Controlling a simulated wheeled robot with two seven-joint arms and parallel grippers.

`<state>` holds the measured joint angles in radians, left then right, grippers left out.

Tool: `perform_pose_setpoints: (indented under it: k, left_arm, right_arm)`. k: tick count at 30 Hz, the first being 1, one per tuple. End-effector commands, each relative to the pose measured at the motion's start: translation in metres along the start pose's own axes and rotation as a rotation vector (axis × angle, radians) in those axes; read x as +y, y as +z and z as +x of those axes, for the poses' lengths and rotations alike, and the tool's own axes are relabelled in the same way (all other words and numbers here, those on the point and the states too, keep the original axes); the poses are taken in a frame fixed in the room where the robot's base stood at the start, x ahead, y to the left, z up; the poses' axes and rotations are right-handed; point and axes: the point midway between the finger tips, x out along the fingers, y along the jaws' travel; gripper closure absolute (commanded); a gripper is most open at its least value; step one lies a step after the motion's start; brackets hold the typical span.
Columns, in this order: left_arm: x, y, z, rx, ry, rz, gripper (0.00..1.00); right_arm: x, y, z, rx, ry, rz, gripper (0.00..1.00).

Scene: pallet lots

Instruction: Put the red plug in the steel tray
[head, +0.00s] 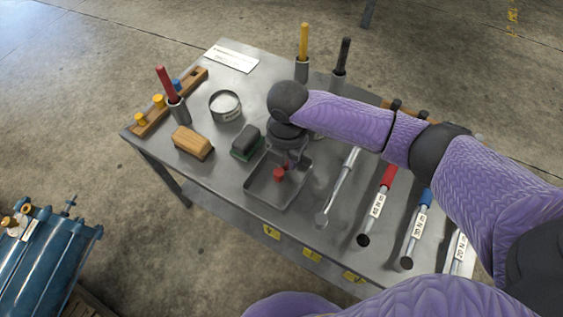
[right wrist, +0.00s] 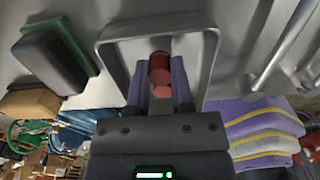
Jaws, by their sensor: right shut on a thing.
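The steel tray (head: 258,190) is a shallow square grey tray near the front edge of the workbench. My right gripper (head: 284,168) points down over it and is shut on the red plug (head: 279,174). In the right wrist view the red plug (right wrist: 159,74) sits between the two fingers, within the outline of the tray (right wrist: 214,52). I cannot tell whether the plug touches the tray floor. My left gripper is not in view.
A black-and-green block (head: 246,141) and a wooden-backed brush (head: 192,143) lie left of the tray. A round tin (head: 226,105) stands behind them. A steel wrench (head: 338,185) and several torque wrenches, one with a red band (head: 387,177), lie to the right.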

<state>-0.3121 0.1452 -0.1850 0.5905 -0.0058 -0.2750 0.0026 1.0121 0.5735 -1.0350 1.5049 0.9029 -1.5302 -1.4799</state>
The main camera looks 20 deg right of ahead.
Motion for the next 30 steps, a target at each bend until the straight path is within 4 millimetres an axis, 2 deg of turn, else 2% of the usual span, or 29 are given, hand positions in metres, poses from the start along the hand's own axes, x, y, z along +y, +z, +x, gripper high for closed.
perform_pose_setpoints:
  k: [1,9,10,14,24,26,30]
  left_arm:
    - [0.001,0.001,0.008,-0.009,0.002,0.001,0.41]
    - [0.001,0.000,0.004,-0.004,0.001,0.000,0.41]
    - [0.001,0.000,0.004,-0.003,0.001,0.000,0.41]
    - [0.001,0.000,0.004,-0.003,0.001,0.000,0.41]
    - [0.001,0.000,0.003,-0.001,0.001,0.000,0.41]
    - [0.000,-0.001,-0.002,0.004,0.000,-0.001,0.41]
    - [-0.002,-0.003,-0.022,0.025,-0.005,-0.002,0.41]
  right_arm:
    - [-0.001,0.000,0.013,0.003,-0.004,0.000,1.00]
    - [0.000,0.000,0.008,0.000,-0.001,0.001,1.00]
    - [0.000,0.000,0.007,0.000,0.000,0.000,0.66]
    - [0.000,0.000,0.007,0.000,0.000,0.000,0.38]
    - [0.000,0.000,0.004,-0.001,0.001,0.001,0.37]
    - [0.000,0.000,-0.003,-0.002,0.002,0.001,0.37]
    - [0.001,0.001,-0.033,-0.006,0.006,0.000,0.37]
